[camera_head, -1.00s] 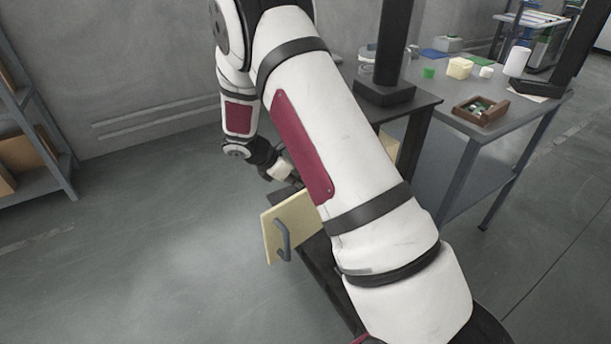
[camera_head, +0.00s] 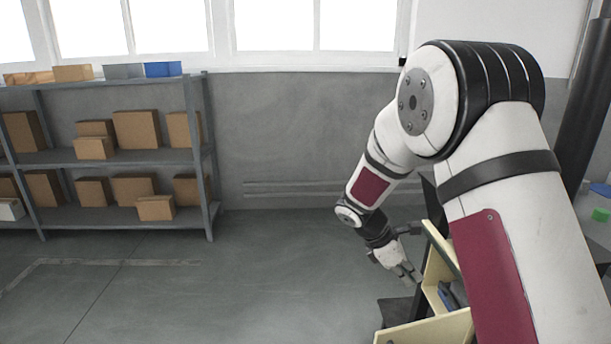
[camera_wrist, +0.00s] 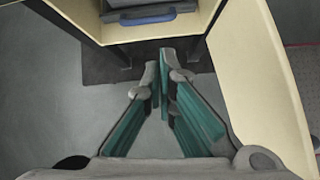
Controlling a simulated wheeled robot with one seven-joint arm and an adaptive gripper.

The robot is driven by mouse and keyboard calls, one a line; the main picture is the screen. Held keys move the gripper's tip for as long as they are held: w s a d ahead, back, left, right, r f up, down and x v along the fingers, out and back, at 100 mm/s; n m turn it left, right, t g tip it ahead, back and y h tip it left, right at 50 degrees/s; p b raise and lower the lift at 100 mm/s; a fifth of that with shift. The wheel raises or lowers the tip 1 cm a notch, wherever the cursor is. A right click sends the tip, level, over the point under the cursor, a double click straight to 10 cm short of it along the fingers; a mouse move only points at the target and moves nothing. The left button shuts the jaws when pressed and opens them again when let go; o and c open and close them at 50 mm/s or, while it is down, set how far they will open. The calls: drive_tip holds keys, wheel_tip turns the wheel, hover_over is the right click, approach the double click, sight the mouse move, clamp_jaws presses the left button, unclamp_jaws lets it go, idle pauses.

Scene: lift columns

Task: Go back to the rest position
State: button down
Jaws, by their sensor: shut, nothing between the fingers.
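My gripper (camera_head: 408,274) hangs at the end of my bent arm, left of the cream open-fronted cabinet (camera_head: 423,329). In the wrist view my gripper (camera_wrist: 163,62) has its fingertips together with nothing between them. Its green-sided fingers point toward the cabinet's opening, and the cabinet's cream lower edge (camera_wrist: 120,36) lies just beyond the tips. I see no contact with it. A cream panel, which looks like the swung-open door (camera_wrist: 262,75), stands close along the right side of the gripper.
Inside the cabinet is a grey item with a blue handle (camera_wrist: 148,18). A shelf rack (camera_head: 208,160) with several cardboard boxes stands at the left by the wall. The floor (camera_head: 270,270) between rack and cabinet is clear. A dark column (camera_head: 585,110) rises at the right.

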drive_tip(key=s+a+r+m+y, duration=0.1)
drive_tip(key=s+r+m+y, duration=0.2)
drive_tip(key=s+r+m, duration=1)
drive_tip(key=s+a+r+m+y, duration=0.1)
drive_tip(key=s+a, duration=0.1)
drive_tip(key=s, duration=0.7)
drive_tip(key=s+a+r+m+t+y, duration=0.1)
drive_tip(key=s+a+r+m+y, duration=0.15)
drive_tip(key=s, duration=0.65)
drive_tip(key=s+a+r+y, duration=0.1)
drive_tip(key=s+a, duration=0.2)
drive_tip(key=s, duration=0.5)
wheel_tip(320, 180, up, 22)
drive_tip(key=t+p, duration=0.3)
drive_tip(key=p, duration=1.7)
drive_tip(key=shift+s, duration=0.2)
